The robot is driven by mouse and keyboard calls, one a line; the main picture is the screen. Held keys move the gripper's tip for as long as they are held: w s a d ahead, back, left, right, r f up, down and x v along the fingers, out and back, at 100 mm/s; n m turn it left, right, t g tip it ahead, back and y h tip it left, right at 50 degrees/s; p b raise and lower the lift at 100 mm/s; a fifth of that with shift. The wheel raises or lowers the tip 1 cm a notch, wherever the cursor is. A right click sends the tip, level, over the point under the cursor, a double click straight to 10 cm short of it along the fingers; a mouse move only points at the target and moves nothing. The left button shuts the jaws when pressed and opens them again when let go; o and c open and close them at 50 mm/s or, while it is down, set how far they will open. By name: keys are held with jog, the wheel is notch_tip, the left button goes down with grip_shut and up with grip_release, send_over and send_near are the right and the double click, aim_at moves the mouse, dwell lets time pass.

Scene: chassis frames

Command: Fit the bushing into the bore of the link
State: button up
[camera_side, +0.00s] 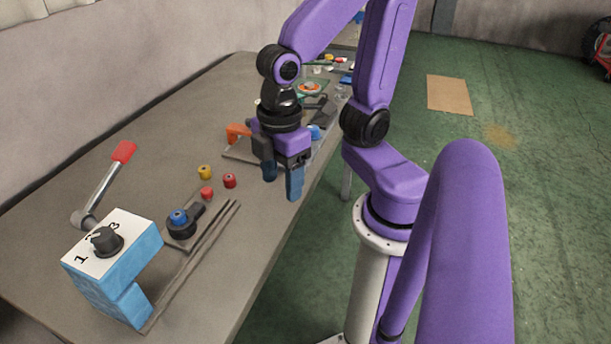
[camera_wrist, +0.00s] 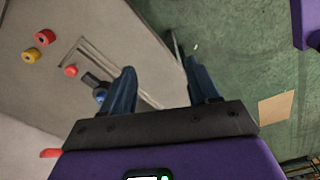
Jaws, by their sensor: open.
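The dark link (camera_side: 181,231) lies on the table, with its round end toward the lever block. A small blue bushing (camera_side: 178,216) stands at that round end and sticks up above it; I cannot tell how deep it sits in the bore. In the wrist view the blue bushing (camera_wrist: 101,95) and the link (camera_wrist: 90,79) are partly hidden behind the left finger. My gripper (camera_side: 282,187) is open and empty, raised near the table's right edge, well to the right of the link. Its two blue fingers also show apart in the wrist view (camera_wrist: 159,68).
Yellow (camera_side: 204,172), dark red (camera_side: 229,180) and light red (camera_side: 206,192) small cylinders stand near the link. Thin dark rails (camera_side: 200,245) lie beside it. A blue block (camera_side: 118,270) with dial and red-handled lever stands front left. An orange clamp (camera_side: 238,131) and clutter are behind.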

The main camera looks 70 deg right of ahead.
jog(key=s, duration=0.1)
jog(key=s+d, duration=0.1)
jog(key=s, duration=0.2)
jog(key=shift+d+f, duration=0.15)
jog(key=shift+d, duration=0.2)
jog(key=shift+w, duration=0.1)
dwell(0.9)
